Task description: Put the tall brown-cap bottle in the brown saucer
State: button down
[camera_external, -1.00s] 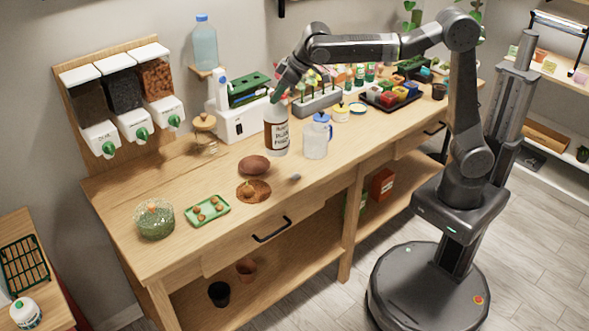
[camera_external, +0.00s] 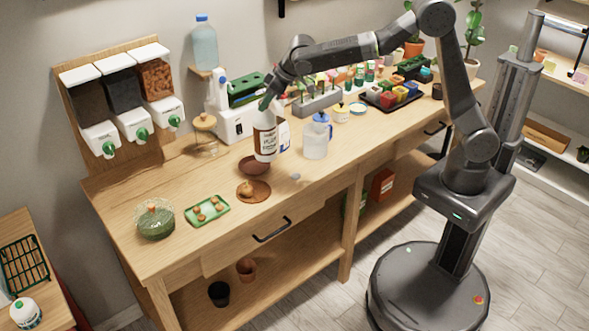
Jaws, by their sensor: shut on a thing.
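My gripper (camera_external: 268,103) is shut on the top of a tall white bottle with a brown label (camera_external: 265,140), above the wooden bench. The bottle hangs about upright and its cap is hidden by the fingers. The brown saucer (camera_external: 249,170), a dark reddish-brown round dish, lies on the bench just below and left of the bottle's lower end in the camera view. The bottle's base overlaps the saucer's back right part in the picture. I cannot tell exactly how high it is above it.
A clear jug with a blue lid (camera_external: 316,140) stands right of the bottle, and a white container (camera_external: 284,136) stands behind it. In front of the saucer lies an orange-brown round mat (camera_external: 262,190) with a small thing on it. A green tray (camera_external: 207,211) lies to the left.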

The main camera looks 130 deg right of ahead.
aim_at(266, 110)
notch_tip(266, 110, down, 3)
jog(key=shift+w+r, duration=0.1)
jog(key=shift+r, duration=0.1)
jog(key=shift+f+b, duration=0.3)
jog(key=shift+f, duration=0.15)
jog(key=c, duration=1.1)
grip_release()
jog(key=shift+o, duration=0.2)
jog(key=shift+r, duration=0.1)
jog(key=shift+r+p, duration=0.5)
jog(key=shift+r, duration=0.15)
jog(key=b+v, duration=0.2)
jog(key=v, duration=0.9)
jog(key=shift+s+r, duration=0.15)
jog(key=shift+s, duration=0.1)
